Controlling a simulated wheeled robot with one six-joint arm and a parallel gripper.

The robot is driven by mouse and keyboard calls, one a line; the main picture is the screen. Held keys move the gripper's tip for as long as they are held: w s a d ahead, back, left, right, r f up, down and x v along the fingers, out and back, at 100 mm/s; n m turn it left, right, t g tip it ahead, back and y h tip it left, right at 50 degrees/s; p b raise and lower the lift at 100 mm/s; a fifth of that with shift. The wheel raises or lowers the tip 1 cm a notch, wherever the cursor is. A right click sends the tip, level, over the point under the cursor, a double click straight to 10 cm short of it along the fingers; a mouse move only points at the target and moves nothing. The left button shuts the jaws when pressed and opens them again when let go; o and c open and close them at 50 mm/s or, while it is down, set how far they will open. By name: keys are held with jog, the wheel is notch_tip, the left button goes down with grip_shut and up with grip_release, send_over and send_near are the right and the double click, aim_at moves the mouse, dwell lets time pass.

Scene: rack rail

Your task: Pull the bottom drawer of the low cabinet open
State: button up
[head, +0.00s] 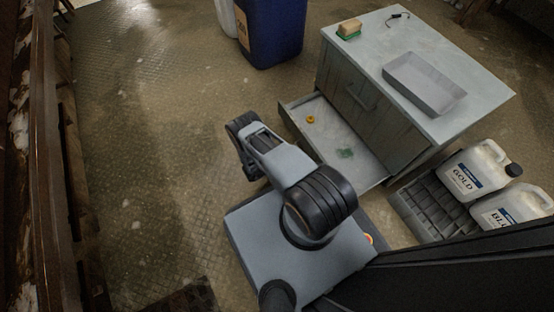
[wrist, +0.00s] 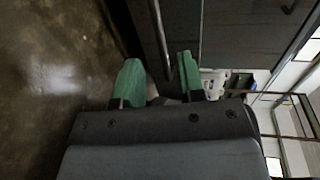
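The low cabinet (head: 345,85) stands at the upper right in the head view. Its bottom drawer (head: 368,165) is pulled out towards my arm, with its inside showing. A small orange ring (head: 310,119) and a green item (head: 345,153) lie in it. My arm hides part of the drawer's front. In the wrist view my gripper (wrist: 160,78) has its two green fingers apart. A thin grey bar (wrist: 160,35) shows in the gap between them, apparently the drawer's handle; no clear contact shows. The fingers cannot be made out in the head view.
A grey tray (head: 425,84) and a sponge (head: 349,28) lie on the cabinet top. A blue bin (head: 272,35) stands behind to the left. The floor at the left is clear.

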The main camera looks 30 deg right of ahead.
jog(key=p+v, duration=0.1)
jog(key=v, duration=0.5)
jog(key=shift+a, duration=0.2)
